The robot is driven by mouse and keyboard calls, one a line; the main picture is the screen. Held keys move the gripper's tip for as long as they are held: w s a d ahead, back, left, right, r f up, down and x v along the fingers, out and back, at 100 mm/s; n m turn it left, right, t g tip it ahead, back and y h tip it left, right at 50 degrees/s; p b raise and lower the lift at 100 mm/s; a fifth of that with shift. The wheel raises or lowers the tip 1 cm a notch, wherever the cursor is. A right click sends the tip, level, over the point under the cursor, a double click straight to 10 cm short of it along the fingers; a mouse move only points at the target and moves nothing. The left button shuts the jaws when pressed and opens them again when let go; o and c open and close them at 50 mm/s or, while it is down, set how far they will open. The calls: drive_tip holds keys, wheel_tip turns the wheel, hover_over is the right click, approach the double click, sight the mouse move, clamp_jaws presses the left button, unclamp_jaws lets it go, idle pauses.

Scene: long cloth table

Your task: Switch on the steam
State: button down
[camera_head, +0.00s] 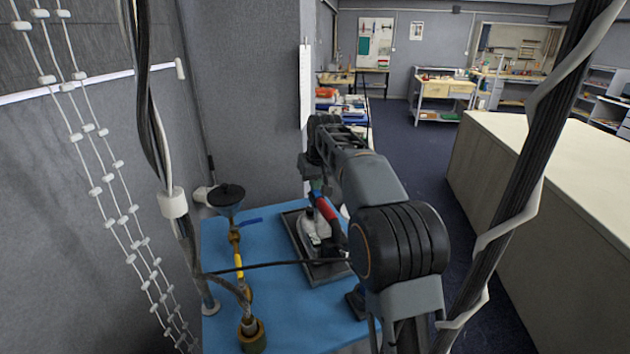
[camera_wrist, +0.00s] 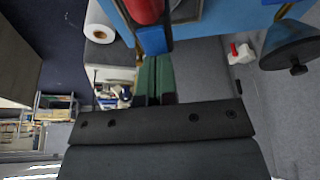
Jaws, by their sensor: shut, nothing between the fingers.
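An iron with a pale body (camera_head: 313,226) stands on a dark tray (camera_head: 329,272) on the blue table (camera_head: 285,315). Its red handle (camera_head: 327,207) has a blue part at the far end. The red handle (camera_wrist: 146,9) and blue part (camera_wrist: 154,40) also show at the top of the wrist view. My gripper (camera_wrist: 153,62) is shut and empty, with its tips close to the blue part; I cannot tell whether they touch. In the head view my arm hides part of the iron and the fingertips are unclear. I cannot make out a steam switch.
A dark funnel (camera_head: 226,194) tops a valve pipe with a yellow section (camera_head: 239,265) at the table's left. A black cable (camera_head: 275,264) crosses above the table in the picture. A grey wall stands behind. A pale cabinet (camera_head: 520,190) is at the right.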

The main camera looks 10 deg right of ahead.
sight(318, 194)
drive_tip(key=shift+w+f, duration=0.15)
drive_tip(key=shift+f, duration=0.45)
drive_tip(key=shift+s+d+r+b, duration=0.15)
drive_tip(key=shift+s+b, duration=0.4)
drive_tip(key=shift+s, duration=0.2)
drive_tip(key=shift+r, duration=0.15)
drive_tip(key=shift+r+p, duration=0.35)
drive_tip(key=shift+p, duration=0.1)
drive_tip(key=p+v, duration=0.2)
drive_tip(key=w+p+v, duration=0.1)
drive_tip(key=p+v, duration=0.1)
drive_tip(key=shift+s+r, duration=0.1)
drive_tip(key=shift+r, duration=0.35)
drive_tip(key=b+v, duration=0.1)
drive_tip(key=v, duration=0.8)
drive_tip(key=shift+b, duration=0.3)
